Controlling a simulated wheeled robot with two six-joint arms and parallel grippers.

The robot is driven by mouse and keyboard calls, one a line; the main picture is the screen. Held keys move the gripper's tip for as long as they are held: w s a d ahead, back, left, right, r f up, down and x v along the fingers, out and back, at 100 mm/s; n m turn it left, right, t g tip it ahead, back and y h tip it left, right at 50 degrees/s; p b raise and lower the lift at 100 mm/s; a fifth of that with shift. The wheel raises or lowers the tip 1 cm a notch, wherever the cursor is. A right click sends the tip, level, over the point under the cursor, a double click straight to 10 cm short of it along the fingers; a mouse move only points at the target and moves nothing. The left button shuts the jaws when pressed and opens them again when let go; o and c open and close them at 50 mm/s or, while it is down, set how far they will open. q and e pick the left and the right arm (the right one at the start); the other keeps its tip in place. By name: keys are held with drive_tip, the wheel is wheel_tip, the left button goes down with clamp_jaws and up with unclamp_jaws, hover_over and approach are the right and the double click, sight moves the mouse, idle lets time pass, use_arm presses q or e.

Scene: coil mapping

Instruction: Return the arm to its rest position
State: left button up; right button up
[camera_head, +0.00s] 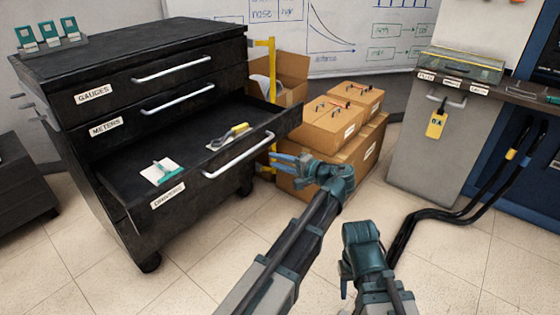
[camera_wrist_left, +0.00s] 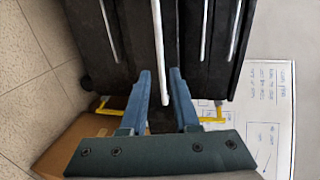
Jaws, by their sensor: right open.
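My left arm comes up from the bottom of the head view. Its gripper (camera_head: 272,158) is open and empty, with blue fingers just off the right end of the open drawer's handle (camera_head: 238,156). In the left wrist view the two fingers (camera_wrist_left: 160,75) stand apart, with the white drawer handle (camera_wrist_left: 158,45) showing between them. I see no grip on it. My right gripper (camera_head: 345,285) is low in the head view, folded close to my body, open and only partly visible.
The black cabinet (camera_head: 150,58) has its lowest visible drawer (camera_head: 195,185) pulled out, holding a teal-and-white device (camera_head: 161,171) and a yellow-handled tool (camera_head: 228,136). Cardboard boxes (camera_head: 330,123) stand behind my left gripper. Black cables (camera_head: 440,214) run across the right floor. Floor at lower left is clear.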

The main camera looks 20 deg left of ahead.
use_arm(q)
drive_tip(key=shift+s+d, duration=0.1)
drive_tip(key=shift+d, duration=0.1)
drive_tip(key=s+f+n+g+h, duration=0.35)
drive_tip(key=s+f+h, duration=0.55)
drive_tip(key=s+f, duration=0.55)
drive_tip(key=s+d+f+m+g+h, duration=0.1)
drive_tip(key=s+d+f+m+h, duration=0.1)
drive_tip(key=s+d, duration=0.5)
drive_tip(key=s+d+f+m+g+h, duration=0.1)
drive_tip(key=s+d+g+h, duration=0.1)
drive_tip(key=s+d, duration=0.5)
wheel_tip(320, 180, up, 34)
drive_tip(key=w+d+p, duration=0.1)
drive_tip(key=w+p, duration=0.1)
drive_tip(key=p, duration=3.2)
drive_tip(key=shift+w+d, duration=0.35)
drive_tip(key=shift+d, duration=0.05)
